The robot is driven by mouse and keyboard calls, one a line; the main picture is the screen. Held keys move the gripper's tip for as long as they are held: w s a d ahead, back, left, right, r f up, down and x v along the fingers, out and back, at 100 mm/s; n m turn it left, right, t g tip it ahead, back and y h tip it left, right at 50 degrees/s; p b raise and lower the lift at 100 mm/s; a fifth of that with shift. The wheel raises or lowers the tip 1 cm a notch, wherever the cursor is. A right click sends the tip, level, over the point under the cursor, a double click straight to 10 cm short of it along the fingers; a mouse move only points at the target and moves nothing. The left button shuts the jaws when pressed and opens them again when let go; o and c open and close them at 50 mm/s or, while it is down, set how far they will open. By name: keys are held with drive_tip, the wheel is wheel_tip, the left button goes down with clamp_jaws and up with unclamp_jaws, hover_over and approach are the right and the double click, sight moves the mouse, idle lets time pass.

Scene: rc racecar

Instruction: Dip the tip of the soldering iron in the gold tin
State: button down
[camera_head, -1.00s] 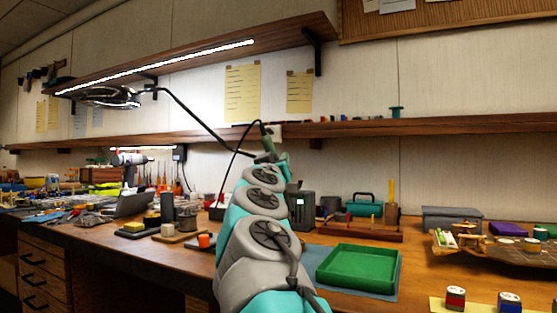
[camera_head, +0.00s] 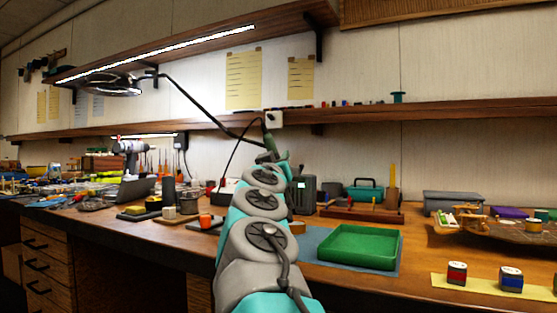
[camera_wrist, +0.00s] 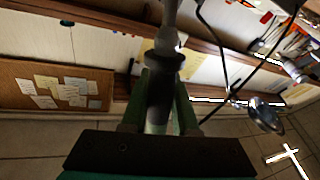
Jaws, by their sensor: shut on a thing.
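The iron's tip is not clear in either view. A small tan-gold round item (camera_head: 297,227) shows just right of my arm on the bench, partly hidden; I cannot tell if it is the gold tin. My gripper is well above the bench.
A green tray (camera_head: 358,247) lies on a blue mat right of my arm. A dark grey box (camera_head: 303,195) stands behind the arm. A lamp arm and shelf (camera_head: 460,129) are near the gripper's height.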

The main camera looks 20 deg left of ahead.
drive_tip(key=shift+s+f+b, duration=0.15)
drive_tip(key=shift+f+b, duration=0.3)
drive_tip(key=shift+b, duration=0.6)
idle(1.1)
drive_tip(key=shift+f+b, duration=0.6)
drive_tip(key=shift+b, duration=0.05)
idle(1.4)
drive_tip(key=shift+b, duration=0.55)
idle(3.3)
